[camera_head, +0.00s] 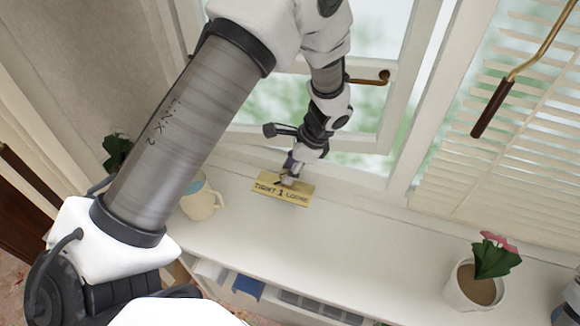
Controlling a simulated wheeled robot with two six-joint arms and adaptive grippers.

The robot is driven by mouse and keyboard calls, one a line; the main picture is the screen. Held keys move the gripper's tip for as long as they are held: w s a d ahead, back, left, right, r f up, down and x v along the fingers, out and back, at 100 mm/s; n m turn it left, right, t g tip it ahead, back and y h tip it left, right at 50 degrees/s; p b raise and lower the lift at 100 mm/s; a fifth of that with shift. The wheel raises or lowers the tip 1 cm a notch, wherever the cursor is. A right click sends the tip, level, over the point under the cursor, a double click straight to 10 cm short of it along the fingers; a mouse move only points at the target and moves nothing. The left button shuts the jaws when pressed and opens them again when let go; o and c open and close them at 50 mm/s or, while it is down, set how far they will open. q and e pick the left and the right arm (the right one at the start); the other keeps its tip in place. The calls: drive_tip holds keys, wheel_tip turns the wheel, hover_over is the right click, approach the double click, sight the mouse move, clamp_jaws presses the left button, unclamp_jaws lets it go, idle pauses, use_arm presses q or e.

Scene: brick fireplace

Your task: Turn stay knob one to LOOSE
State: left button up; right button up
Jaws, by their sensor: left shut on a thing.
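A yellow plate (268,191) reading "TIGHT 1 LOOSE" lies on the white sill below the window. Stay knob one stands at this plate, mostly hidden by my left gripper (290,174). My left gripper reaches down from above and is shut on the knob, just over the plate's upper edge. Which way the knob points cannot be made out.
A cream mug (201,203) stands on the sill left of the plate, close to my left arm. A potted pink flower (475,287) stands at the right. The open window frame (405,95) and the blind's wand (491,108) are behind. The sill between plate and pot is clear.

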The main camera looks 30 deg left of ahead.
use_arm(q)
drive_tip(key=n+p, duration=0.1)
drive_tip(key=n, duration=0.1)
drive_tip(key=n+g+h, duration=0.1)
drive_tip(key=n, duration=0.2)
drive_tip(key=shift+a+f+g+h+p, duration=0.1)
drive_tip(key=shift+a+g+h+p, duration=0.05)
drive_tip(key=shift+g+h+p, duration=0.2)
drive_tip(key=n, duration=0.2)
drive_tip(key=n+h+p, duration=0.1)
drive_tip(key=n, duration=0.1)
drive_tip(key=n+h, duration=0.1)
drive_tip(key=shift+w+a+n+g, duration=0.15)
drive_tip(key=shift+a+n+g, duration=0.1)
drive_tip(key=shift+n, duration=0.15)
drive_tip(key=n+h+p, duration=0.1)
drive_tip(key=n, duration=0.1)
drive_tip(key=n+h+p, duration=0.1)
drive_tip(key=n, duration=0.2)
drive_tip(key=shift+a+n, duration=0.2)
drive_tip(key=shift+n, duration=0.1)
drive_tip(key=n+t+h+p, duration=0.1)
drive_tip(key=n, duration=0.1)
drive_tip(key=n+p, duration=0.1)
drive_tip(key=n, duration=0.2)
drive_tip(key=shift+s+a+n+t+h, duration=0.2)
drive_tip(key=shift+n+t+h, duration=0.1)
drive_tip(key=shift+t+h, duration=0.1)
